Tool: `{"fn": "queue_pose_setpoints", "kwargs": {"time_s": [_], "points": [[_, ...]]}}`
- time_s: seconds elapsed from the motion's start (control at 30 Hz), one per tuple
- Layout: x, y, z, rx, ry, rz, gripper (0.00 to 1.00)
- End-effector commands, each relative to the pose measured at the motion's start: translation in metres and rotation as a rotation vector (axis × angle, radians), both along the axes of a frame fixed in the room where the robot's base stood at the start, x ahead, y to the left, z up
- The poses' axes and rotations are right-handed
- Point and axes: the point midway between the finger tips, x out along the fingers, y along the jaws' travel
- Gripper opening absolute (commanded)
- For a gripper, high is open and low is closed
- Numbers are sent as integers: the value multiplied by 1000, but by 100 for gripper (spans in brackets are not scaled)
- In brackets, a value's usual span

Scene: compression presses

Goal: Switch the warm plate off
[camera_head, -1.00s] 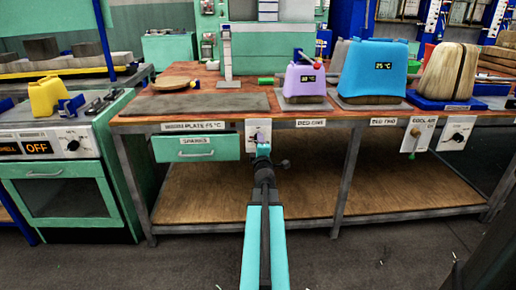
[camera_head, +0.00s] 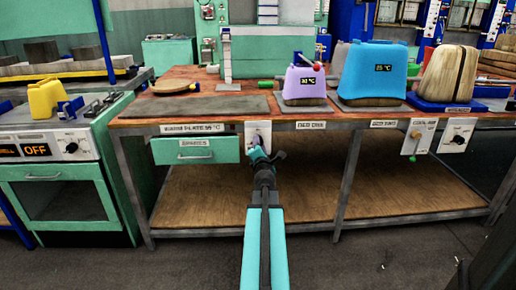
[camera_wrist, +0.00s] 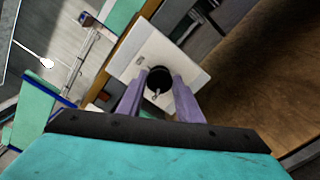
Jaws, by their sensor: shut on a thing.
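The warm plate (camera_head: 210,106) is a flat dark grey slab on the left part of the bench top. Its label (camera_head: 194,128) on the bench's front edge reads "plate" and a blurred temperature. A white switch panel (camera_head: 258,131) is on the front edge, right of the label; it also shows in the wrist view (camera_wrist: 150,45). My gripper (camera_head: 256,150) is at the panel's lower part. In the wrist view its purple fingers (camera_wrist: 159,86) are shut on a round black knob (camera_wrist: 158,79) with a pale mark pointing down the picture. The fingers hide the knob's sides.
A green spares drawer (camera_head: 196,150) is left of the panel. A purple object (camera_head: 304,82) and a blue one (camera_head: 372,70) stand on the bench. Other knob panels (camera_head: 457,135) are at the right. A green oven (camera_head: 60,190) stands left, its display reading OFF.

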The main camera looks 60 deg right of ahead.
Motion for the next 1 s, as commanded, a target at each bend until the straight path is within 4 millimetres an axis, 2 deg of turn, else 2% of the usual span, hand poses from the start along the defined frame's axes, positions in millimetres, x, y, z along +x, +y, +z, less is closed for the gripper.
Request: {"fn": "queue_pose_setpoints", "kwargs": {"time_s": [0.3,0.33,0.43,1.0], "points": [[-3,-1,-2,1,6,-7,10],[-3,-1,-2,1,6,-7,34],[-2,-1,-2,1,5,-6,51],[-5,8,-1,1,2,0,51]]}}
